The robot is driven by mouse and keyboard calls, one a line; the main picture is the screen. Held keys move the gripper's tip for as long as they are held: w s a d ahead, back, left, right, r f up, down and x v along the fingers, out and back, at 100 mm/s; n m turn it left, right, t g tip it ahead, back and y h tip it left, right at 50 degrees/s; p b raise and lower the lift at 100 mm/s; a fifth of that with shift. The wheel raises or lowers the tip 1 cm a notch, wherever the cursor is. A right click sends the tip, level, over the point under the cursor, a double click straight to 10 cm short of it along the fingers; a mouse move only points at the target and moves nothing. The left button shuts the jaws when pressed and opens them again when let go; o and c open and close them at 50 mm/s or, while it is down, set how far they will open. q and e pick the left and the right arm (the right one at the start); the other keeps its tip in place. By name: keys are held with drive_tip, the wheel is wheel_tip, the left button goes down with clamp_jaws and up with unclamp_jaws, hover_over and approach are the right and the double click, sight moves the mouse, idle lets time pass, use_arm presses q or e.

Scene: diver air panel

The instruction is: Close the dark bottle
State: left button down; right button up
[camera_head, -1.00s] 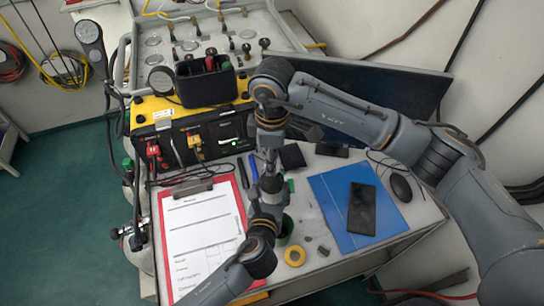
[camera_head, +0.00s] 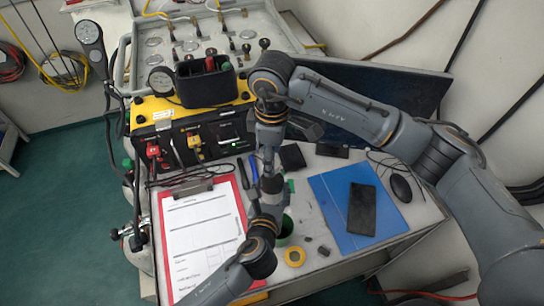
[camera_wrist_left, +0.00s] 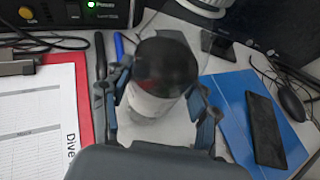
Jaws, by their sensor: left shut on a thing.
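In the left wrist view, a round thing with a dark top and pale body (camera_wrist_left: 165,75), seemingly the dark bottle, stands between the two fingers of my left gripper (camera_wrist_left: 158,108). The gripper is shut on it. I cannot tell whether its dark top is a cap. In the head view my left gripper (camera_head: 271,184) is over the middle of the desk, and the bottle is mostly hidden by the arms. My right gripper (camera_head: 270,145) points down just beyond the left one; its fingers are too hidden to judge.
A red clipboard (camera_head: 239,190) with a white sheet lies left of the grippers. A blue folder (camera_head: 325,190) with a black phone (camera_head: 361,209) lies right. A yellow tape roll (camera_head: 294,257) and a green cup (camera_head: 286,228) are near the front. A yellow-black panel (camera_head: 150,112) stands behind.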

wheel_tip(320, 180, up, 3)
drive_tip(key=shift+r, duration=0.2)
drive_tip(key=shift+c, duration=0.4)
